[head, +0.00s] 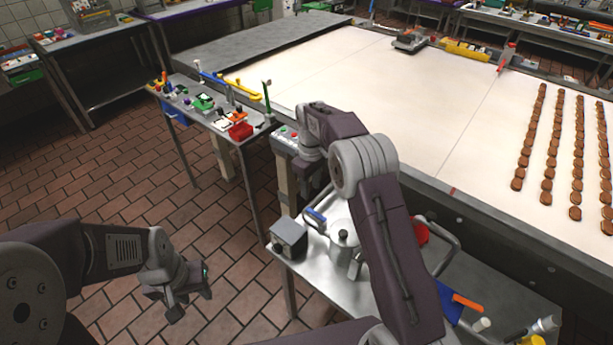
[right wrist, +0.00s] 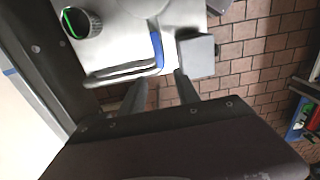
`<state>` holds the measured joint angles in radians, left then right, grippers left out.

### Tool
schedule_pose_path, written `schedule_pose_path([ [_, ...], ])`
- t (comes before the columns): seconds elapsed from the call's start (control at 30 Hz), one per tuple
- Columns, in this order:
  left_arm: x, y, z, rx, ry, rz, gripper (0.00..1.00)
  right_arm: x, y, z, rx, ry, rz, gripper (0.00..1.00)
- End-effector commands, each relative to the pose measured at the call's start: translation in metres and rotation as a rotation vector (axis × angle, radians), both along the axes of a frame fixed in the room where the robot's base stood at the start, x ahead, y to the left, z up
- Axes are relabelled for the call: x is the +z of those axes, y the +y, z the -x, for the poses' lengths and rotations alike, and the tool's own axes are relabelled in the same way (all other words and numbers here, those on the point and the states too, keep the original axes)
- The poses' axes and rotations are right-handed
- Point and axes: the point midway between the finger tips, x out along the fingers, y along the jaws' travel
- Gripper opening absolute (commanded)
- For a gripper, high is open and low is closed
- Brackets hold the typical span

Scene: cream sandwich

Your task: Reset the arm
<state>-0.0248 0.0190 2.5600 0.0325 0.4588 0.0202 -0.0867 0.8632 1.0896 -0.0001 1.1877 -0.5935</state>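My right arm reaches across the middle of the head view. Its gripper (head: 308,178) points down beside the conveyor edge, close to a button box (head: 284,140), and contact there cannot be told. In the right wrist view the right gripper's two fingers (right wrist: 161,92) stand apart with nothing between them. They are above a small metal side table (right wrist: 112,28) and the floor. My left gripper (head: 188,302) hangs low at the lower left of the head view, over the tiled floor. Its fingers look apart and empty.
A wide white conveyor (head: 400,110) carries rows of brown biscuits (head: 536,125) at right. A side table (head: 318,268) below my right arm holds a metal pot (head: 344,247) and a grey box (head: 288,238). A tool table (head: 180,90) stands further left. Brick floor (head: 120,170) is open at left.

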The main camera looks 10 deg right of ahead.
Motion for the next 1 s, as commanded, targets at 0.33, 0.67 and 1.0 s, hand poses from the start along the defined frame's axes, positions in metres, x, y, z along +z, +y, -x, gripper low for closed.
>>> schedule_pose_path([
  [0.33,0.000,0.000,0.000,0.000,0.000,0.000,0.36,0.051,-0.007,-0.003,-0.014,-0.085,-0.007,0.38],
  [0.67,0.000,0.000,0.000,0.000,0.000,0.000,0.36,0.072,-0.026,0.126,-0.190,-0.073,-0.022,0.38],
  [1.0,0.000,0.000,0.000,0.000,0.000,0.000,0.36,-0.006,-0.033,0.271,-0.600,-0.035,-0.029,0.38],
])
